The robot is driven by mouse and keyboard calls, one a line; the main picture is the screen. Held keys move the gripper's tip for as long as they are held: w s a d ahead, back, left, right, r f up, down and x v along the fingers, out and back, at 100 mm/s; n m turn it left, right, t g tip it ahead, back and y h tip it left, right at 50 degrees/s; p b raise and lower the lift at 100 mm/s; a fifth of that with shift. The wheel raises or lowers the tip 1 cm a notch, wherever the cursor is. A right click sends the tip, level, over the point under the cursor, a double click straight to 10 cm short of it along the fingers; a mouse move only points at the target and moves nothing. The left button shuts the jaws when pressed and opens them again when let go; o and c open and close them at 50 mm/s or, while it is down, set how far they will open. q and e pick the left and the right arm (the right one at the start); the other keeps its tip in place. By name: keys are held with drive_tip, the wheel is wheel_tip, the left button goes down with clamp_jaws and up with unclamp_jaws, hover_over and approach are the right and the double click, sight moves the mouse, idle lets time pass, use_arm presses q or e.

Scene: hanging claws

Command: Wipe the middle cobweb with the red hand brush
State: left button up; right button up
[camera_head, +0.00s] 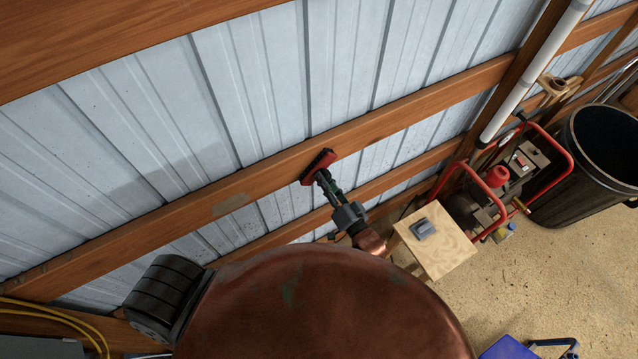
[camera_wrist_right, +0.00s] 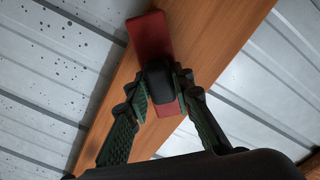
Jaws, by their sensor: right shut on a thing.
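The red hand brush (camera_head: 317,165) is in my right gripper (camera_head: 323,179), in front of the wooden wall beam. In the right wrist view the red brush head (camera_wrist_right: 150,36) lies across the beam, and the fingers (camera_wrist_right: 161,86) are shut on its black handle from both sides. I cannot tell whether the bristles touch the wood. A faint pale grey patch (camera_head: 230,204) shows on the beam to the left of the brush; I cannot tell if it is a cobweb. No other cobweb is clear. My left gripper is not in view.
Pale corrugated metal wall (camera_head: 260,75) stands behind the horizontal wooden beam (camera_head: 420,125). To the right are a small wooden stand (camera_head: 445,258) with a grey-blue item (camera_head: 422,229), a red-framed machine (camera_head: 500,185) and a black bin (camera_head: 570,195). Yellow hose (camera_head: 60,313) lies at lower left.

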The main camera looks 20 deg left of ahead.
drive_tip(key=w+d, duration=0.2)
drive_tip(key=w, duration=0.1)
drive_tip(key=shift+d, duration=0.2)
idle(0.3)
drive_tip(key=v, duration=0.6)
idle(0.4)
drive_tip(key=shift+d, duration=0.15)
drive_tip(key=v, duration=0.2)
drive_tip(key=shift+s+d, duration=0.3)
idle(0.5)
